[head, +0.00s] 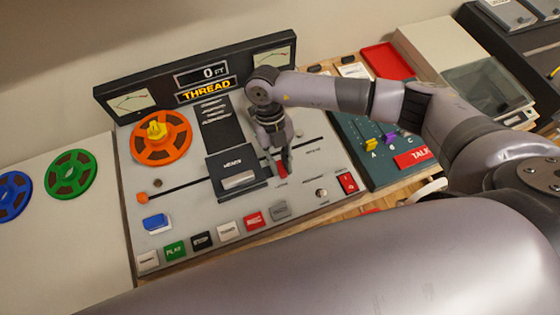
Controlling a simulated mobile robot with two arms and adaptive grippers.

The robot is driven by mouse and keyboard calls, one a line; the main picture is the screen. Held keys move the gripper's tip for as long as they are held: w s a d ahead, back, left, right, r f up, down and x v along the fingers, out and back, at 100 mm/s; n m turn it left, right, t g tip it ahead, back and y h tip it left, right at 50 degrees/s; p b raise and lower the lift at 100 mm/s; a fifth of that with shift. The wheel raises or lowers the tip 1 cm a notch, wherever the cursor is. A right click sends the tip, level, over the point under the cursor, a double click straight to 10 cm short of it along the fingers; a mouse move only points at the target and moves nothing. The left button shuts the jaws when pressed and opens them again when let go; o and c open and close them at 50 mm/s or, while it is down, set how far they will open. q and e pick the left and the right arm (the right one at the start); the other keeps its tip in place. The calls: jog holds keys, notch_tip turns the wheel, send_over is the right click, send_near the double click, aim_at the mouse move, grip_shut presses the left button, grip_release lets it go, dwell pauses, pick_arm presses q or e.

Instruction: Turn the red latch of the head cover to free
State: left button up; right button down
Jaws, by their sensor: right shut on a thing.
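The tape machine's grey panel (190,205) lies in the middle of the head view. The dark head cover (226,163), marked HEADS and with a pale handle, sits at its centre and looks closed. The red latch (281,168) is just right of the cover, mostly hidden by my right gripper (286,160). That gripper reaches down from above, shut on the latch. A small label sits below the latch, too small to read surely. The latch's exact angle is hidden by the fingers. My left gripper is not in view.
An orange reel (160,148) with a yellow hub is left of the cover. A display (205,82) reading THREAD stands behind. Several push buttons (228,231) line the front edge. A slider console (382,150) stands right. Green (71,174) and blue (12,194) reels lie left.

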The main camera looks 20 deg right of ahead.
jog(key=c, duration=1.5)
grip_release()
jog(key=shift+r, duration=0.1)
jog(key=v, duration=1.1)
jog(key=shift+w+r, duration=0.15)
jog(key=shift+r, duration=0.25)
